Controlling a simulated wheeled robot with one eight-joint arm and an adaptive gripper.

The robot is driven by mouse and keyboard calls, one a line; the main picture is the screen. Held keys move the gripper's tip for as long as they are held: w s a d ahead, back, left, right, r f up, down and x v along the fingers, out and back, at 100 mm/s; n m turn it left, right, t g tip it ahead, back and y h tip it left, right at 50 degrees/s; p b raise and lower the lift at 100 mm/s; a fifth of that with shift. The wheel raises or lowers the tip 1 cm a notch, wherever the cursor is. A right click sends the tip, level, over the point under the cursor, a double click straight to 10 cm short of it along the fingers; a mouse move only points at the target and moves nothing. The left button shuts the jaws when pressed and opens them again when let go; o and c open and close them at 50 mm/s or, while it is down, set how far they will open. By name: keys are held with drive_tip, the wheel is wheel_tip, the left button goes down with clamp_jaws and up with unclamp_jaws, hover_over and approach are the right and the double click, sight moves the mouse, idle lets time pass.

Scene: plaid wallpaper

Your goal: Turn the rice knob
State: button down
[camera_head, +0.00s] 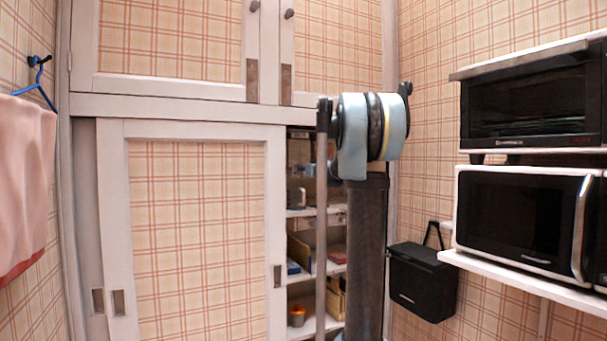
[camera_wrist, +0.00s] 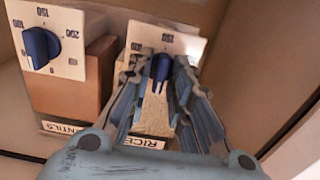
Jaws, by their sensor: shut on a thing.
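The rice knob (camera_wrist: 160,67) is dark blue and sits on a white dial plate (camera_wrist: 185,41) marked 100 and 200. The plate is on a wooden box with a label (camera_wrist: 141,143) reading RICE. My gripper (camera_wrist: 161,82) is shut on the knob, with a finger on each side of it. The fingers hide parts of the plate and the box. In the head view my arm reaches into the cupboard opening, and my gripper and the knob are hidden there.
A second blue knob (camera_wrist: 41,47), on a dial box labelled LENTILS, stands just left. A cupboard wall is close on the right.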

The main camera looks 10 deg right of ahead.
drive_tip(key=shift+m, duration=0.3)
drive_tip(key=m, duration=0.6)
drive_tip(key=shift+d, duration=0.15)
drive_tip(key=m, duration=0.6)
drive_tip(key=shift+d+f+m, duration=0.1)
drive_tip(key=shift+f+m, duration=0.05)
drive_tip(key=shift+m, duration=0.25)
drive_tip(key=m, duration=1)
drive_tip(key=shift+f+m, duration=0.2)
drive_tip(key=shift+m, duration=0.2)
drive_tip(key=c, duration=1.7)
unclamp_jaws()
